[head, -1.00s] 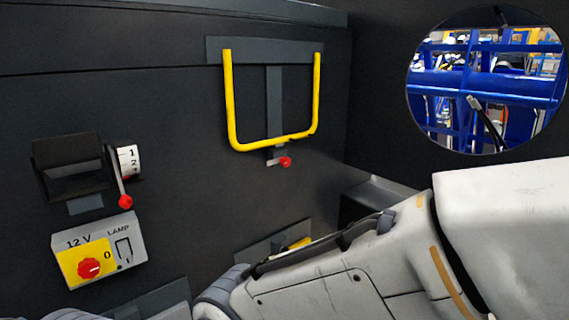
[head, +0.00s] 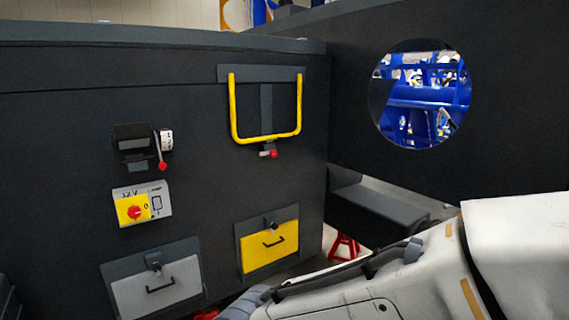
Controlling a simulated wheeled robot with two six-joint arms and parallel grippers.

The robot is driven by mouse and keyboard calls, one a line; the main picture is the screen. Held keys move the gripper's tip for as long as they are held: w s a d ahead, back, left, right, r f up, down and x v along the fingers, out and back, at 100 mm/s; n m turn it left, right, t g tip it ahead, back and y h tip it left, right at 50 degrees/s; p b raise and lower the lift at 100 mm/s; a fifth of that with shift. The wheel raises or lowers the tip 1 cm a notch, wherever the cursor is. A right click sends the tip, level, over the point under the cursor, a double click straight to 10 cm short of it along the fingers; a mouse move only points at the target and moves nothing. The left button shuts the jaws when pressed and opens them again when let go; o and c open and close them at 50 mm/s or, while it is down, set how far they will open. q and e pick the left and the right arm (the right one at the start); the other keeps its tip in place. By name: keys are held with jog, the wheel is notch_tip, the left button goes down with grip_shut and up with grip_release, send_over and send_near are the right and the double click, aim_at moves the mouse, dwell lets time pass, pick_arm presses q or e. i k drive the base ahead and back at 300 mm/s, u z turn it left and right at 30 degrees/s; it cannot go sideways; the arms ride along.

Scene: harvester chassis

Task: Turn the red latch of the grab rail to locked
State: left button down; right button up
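The yellow U-shaped grab rail (head: 267,140) hangs from a grey plate on the dark chassis wall, in the upper middle of the head view. Its red latch knob (head: 273,154) sits on a small bracket just under the rail's lower bar and points to the right. At this size I cannot tell whether the latch is locked. My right arm reaches in from the lower right, well below and to the right of the rail. Neither gripper's fingers show in this view.
A lever with a red knob (head: 162,166) and a numbered dial is at the left. A grey drawer (head: 158,287) and a yellow drawer (head: 269,252) are lower. A round opening (head: 420,95) is at the right.

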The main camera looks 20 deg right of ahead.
aim_at(273, 153)
jog(key=z, duration=1.4)
jog(key=i, duration=1.45)
jog(key=u, duration=0.25)
